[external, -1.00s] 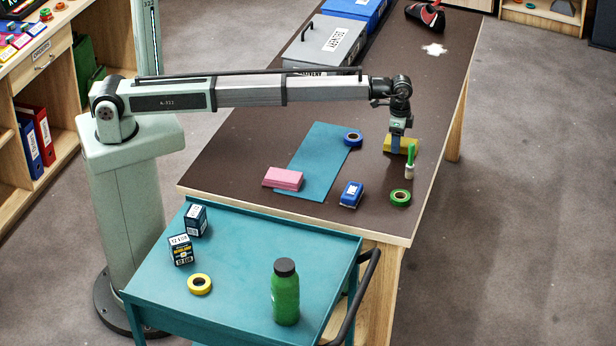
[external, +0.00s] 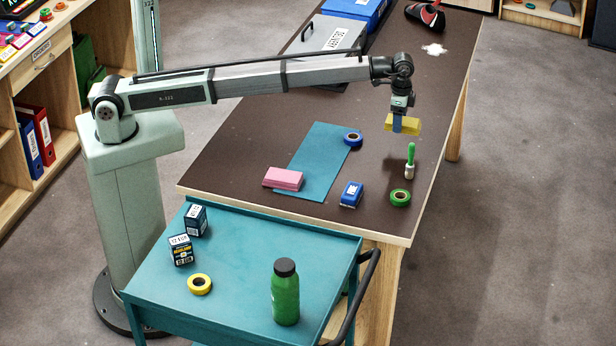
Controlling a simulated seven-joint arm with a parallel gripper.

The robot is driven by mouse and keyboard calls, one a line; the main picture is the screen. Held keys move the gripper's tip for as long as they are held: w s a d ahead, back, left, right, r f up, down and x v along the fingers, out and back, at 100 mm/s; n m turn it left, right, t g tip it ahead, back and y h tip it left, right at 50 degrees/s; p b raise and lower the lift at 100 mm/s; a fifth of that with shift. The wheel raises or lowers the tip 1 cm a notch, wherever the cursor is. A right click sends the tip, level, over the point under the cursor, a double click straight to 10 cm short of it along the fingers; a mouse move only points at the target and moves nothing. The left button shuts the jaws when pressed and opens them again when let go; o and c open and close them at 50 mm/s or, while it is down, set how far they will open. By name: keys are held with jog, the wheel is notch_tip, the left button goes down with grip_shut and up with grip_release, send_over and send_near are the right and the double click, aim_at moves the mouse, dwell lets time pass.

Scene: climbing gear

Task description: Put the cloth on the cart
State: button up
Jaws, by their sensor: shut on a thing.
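My gripper (external: 399,122) is shut on a yellow folded cloth (external: 413,125) and holds it in the air above the right side of the brown table. A blue finger covers part of the cloth's front. A pink folded piece (external: 283,178), also cloth-like, lies across the left edge of the teal mat on the table. The teal cart (external: 235,262) stands at the front, against the table's near end, well apart from my gripper.
On the cart are two small boxes (external: 181,250), a yellow tape roll (external: 200,284) and a green bottle (external: 285,293); its middle is clear.

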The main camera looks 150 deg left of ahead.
jog(key=shift+r, duration=1.3)
notch_tip(320, 180, up, 9)
jog(key=w+d+m, duration=0.4)
jog(key=w+d, duration=1.5)
jog(key=w, duration=0.4)
jog(key=w+d+m, duration=0.2)
jog(key=w+d, duration=0.4)
jog(key=d, duration=0.6)
jog(key=w+d+m, duration=0.2)
jog(key=w+d, duration=0.5)
jog(key=d, duration=0.5)
jog(key=w+d+m, duration=0.2)
jog(key=w+d, duration=0.4)
jog(key=d, duration=0.6)
jog(key=shift+w+d+f, duration=0.1)
jog(key=shift+f, duration=2.5)
jog(key=shift+w+d+f, duration=0.1)
jog(key=shift+w+f, duration=0.05)
jog(key=shift+f, duration=2.4)
jog(key=shift+w+d+f, duration=0.1)
jog(key=shift+f, duration=2.5)
jog(key=shift+f, duration=0.1)
